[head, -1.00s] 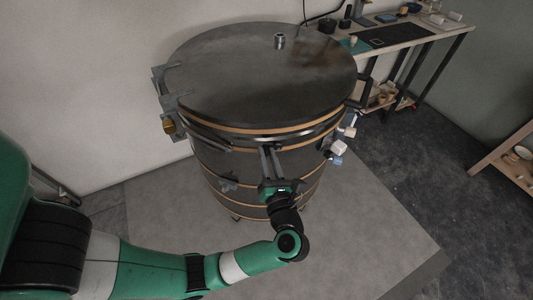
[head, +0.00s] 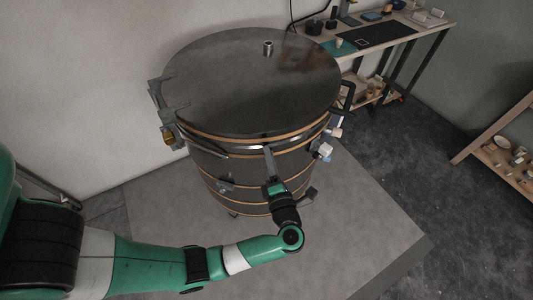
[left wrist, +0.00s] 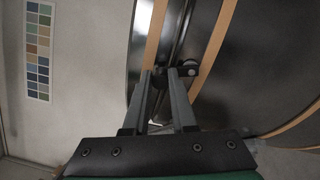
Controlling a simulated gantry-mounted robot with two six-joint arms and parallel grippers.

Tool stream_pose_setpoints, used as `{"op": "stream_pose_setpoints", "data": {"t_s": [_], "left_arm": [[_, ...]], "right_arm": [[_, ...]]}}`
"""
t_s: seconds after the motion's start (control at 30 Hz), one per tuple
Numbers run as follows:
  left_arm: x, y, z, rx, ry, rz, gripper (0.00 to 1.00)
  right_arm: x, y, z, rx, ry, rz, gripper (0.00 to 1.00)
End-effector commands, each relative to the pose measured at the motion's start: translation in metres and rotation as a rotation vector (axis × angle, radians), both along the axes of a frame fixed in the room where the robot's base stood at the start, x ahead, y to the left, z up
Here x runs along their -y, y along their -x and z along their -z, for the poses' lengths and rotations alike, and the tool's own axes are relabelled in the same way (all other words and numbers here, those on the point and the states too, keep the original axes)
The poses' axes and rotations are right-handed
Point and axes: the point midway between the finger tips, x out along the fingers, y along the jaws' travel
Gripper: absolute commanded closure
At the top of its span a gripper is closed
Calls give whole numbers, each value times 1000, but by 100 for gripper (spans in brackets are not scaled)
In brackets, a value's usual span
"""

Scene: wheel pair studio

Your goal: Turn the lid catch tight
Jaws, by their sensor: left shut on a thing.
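The round kiln (head: 250,165) stands upright with its flat dark lid (head: 225,85) down on top. My left gripper (head: 269,149) reaches up to the front of the kiln, just below the lid's rim. In the left wrist view its two grey fingers (left wrist: 160,73) are shut on the lid catch, with a small gap showing between them. A dark bracket of the lid catch (left wrist: 188,70) shows beside the right fingertip at the lid seam. The gripped part is mostly hidden by the fingers. My right gripper is not in view.
A hinge bracket (head: 165,105) sits at the kiln's left side. White connector boxes (head: 325,150) stick out on its right. A workbench (head: 400,45) with tools stands behind at right, and a wooden shelf (head: 500,155) at far right. Floor in front is clear.

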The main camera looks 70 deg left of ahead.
Motion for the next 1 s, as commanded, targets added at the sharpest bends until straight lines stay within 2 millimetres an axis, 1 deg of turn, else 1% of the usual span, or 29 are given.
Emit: {"op": "stream_pose_setpoints", "data": {"t_s": [0.03,0.3,0.83,0.87,1.0], "left_arm": [[0,-2,-2,-30,-4,3,100],[1,-5,-1,-134,-28,2,100],[2,-6,1,-161,-33,3,100],[2,-6,1,-161,-33,3,74],[2,-6,0,-160,-34,2,49]], "right_arm": [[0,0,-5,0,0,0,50],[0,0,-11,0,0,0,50],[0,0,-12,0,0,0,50],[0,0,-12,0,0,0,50],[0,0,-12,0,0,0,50]]}}
